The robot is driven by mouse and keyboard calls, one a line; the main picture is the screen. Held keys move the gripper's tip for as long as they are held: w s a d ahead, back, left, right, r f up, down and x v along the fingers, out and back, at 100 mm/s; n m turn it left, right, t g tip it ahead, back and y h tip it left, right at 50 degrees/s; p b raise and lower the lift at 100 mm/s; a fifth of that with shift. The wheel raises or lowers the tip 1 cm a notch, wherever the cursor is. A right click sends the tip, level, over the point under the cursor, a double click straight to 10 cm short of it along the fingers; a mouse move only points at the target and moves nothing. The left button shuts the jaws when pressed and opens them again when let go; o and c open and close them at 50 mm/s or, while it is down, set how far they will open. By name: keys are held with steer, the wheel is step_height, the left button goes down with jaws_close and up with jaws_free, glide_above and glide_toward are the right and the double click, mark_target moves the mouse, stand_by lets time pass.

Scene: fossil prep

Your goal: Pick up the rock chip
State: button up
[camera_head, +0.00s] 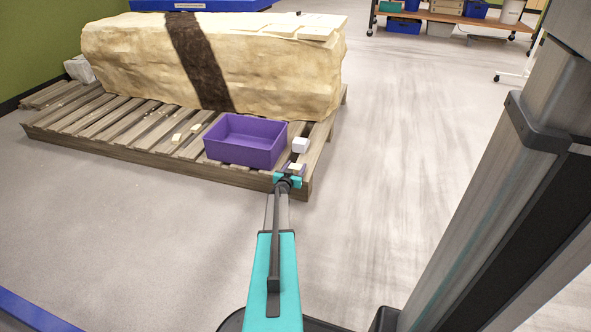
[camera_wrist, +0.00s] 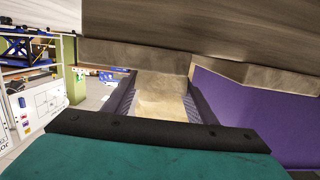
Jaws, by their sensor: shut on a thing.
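A pale cream rock chip (camera_wrist: 162,100) sits between the two dark ridged fingers of my gripper (camera_wrist: 162,96) in the wrist view. The fingers flank it on both sides and are shut on it. In the head view my gripper (camera_head: 292,170) is at the front right corner of the wooden pallet, with the small pale chip (camera_head: 296,166) showing at its tip. Whether the chip still touches the pallet cannot be told. Other small pale chips (camera_head: 177,138) lie on the slats left of the purple bin.
A purple bin (camera_head: 243,155) stands on the pallet (camera_head: 110,150) just left of my gripper; its wall also fills the right of the wrist view (camera_wrist: 250,110). A small white block (camera_head: 300,145) is close behind my gripper. A large banded rock (camera_head: 270,75) lies behind.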

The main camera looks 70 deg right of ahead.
mark_target(296, 167)
steer(key=shift+r, duration=0.1)
step_height(296, 167, up, 18)
steer(key=p, duration=0.9)
steer(key=shift+p, duration=0.3)
